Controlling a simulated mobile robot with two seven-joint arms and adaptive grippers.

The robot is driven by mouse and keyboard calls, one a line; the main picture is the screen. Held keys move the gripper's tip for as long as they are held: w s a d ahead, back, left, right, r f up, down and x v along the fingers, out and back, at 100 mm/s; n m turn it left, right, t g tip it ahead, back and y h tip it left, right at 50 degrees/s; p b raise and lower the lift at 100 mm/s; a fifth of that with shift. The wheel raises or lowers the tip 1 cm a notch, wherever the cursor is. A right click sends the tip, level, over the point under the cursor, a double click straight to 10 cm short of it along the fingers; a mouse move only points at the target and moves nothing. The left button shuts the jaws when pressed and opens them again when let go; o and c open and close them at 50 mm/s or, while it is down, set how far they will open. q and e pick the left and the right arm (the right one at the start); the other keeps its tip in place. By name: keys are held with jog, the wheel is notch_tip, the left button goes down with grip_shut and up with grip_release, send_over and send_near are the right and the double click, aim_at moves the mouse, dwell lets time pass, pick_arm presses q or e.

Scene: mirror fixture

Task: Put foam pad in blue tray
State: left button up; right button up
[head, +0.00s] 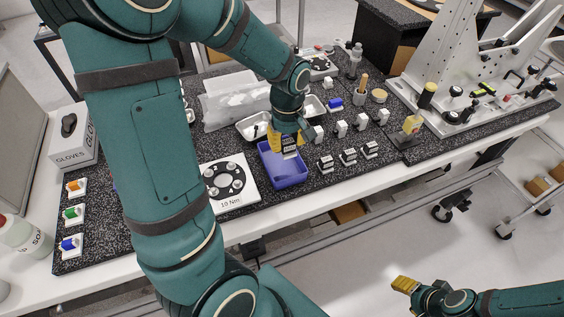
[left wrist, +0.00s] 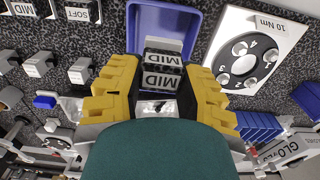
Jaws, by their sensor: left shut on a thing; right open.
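My left gripper (head: 287,146) is shut on a foam pad (head: 289,153), a small block with black-framed white MID labels. In the left wrist view the pad (left wrist: 162,76) sits between the two yellow fingers, with a grey top part showing. The blue tray (head: 283,176) lies on the speckled bench mat below the gripper. In the left wrist view the tray (left wrist: 190,18) is behind the pad; whether the pad touches its floor I cannot tell. My right gripper (head: 404,285) is open, low at the right, away from the bench.
A white 10 Nm plate (head: 228,200) lies just left of the tray. Several labelled blocks (head: 348,156) stand to its right, with grey blocks (head: 340,129) behind. Metal trays (head: 254,127) and a clear bag (head: 236,107) lie beyond.

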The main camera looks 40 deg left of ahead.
aim_at(285, 173)
pick_arm(q)
notch_tip(285, 173, down, 10)
jog(key=shift+a+r+b, duration=0.1)
jog(key=shift+b, duration=0.6)
jog(key=shift+r, duration=0.1)
jog(key=o, duration=0.8)
jog(key=shift+f, duration=0.2)
jog(key=shift+c, duration=0.2)
